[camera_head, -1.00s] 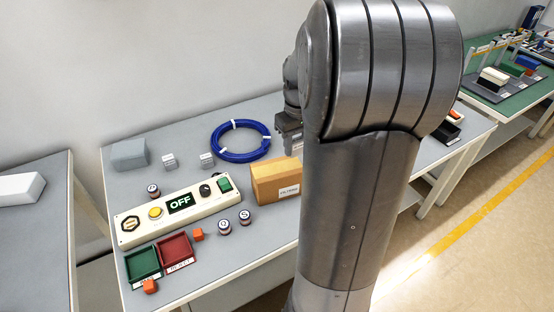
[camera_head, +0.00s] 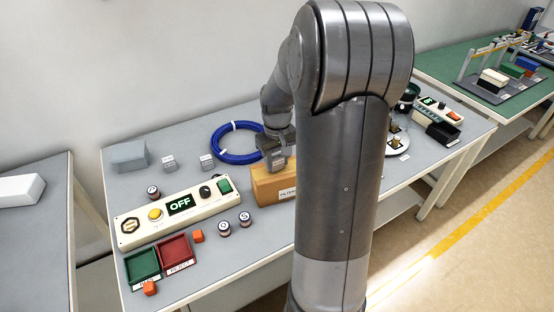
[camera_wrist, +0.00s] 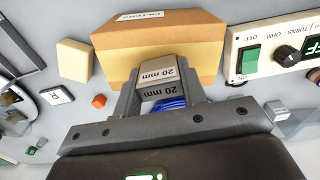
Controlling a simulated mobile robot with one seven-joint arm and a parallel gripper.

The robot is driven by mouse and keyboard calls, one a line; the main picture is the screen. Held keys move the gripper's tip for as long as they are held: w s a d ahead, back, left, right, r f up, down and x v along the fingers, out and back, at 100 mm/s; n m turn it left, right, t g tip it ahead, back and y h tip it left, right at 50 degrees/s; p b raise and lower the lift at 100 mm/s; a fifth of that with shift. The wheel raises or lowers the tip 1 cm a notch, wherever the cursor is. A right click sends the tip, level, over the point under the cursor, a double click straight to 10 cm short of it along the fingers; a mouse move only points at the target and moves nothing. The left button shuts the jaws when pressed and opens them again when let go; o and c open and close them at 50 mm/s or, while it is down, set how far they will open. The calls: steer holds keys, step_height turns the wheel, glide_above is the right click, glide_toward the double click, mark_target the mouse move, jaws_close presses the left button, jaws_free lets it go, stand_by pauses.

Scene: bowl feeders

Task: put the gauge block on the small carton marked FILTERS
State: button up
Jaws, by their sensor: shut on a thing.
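My gripper (camera_head: 278,163) is over the carton's back part in the head view. In the wrist view my gripper (camera_wrist: 158,85) is shut on the gauge block (camera_wrist: 157,74), a grey metal block marked "20 mm". The block overlaps the carton's near edge in that view; I cannot tell whether they touch. The head view does not show the block clearly.
A blue cable coil (camera_head: 236,142) lies behind the carton. Two small metal blocks (camera_head: 169,163) stand to its left. A control box reading OFF (camera_head: 180,205) lies left of the carton, with green and red trays (camera_head: 142,264) in front. A pale block (camera_wrist: 74,60) is beside the carton.

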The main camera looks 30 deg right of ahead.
mark_target(277, 157)
steer(key=shift+f, duration=0.15)
steer(key=o, duration=1)
steer(key=shift+o, duration=0.2)
step_height(277, 157, up, 12)
steer(key=s+a+r+t, duration=0.2)
steer(key=s+a, duration=0.6)
steer(key=s, duration=0.1)
steer(key=s+a+r+t, duration=0.3)
steer(key=s+a, duration=0.6)
steer(key=s, duration=0.1)
steer(key=shift+s+r+t, duration=0.2)
steer(key=shift+s+t, duration=0.05)
steer(key=shift+t, duration=0.05)
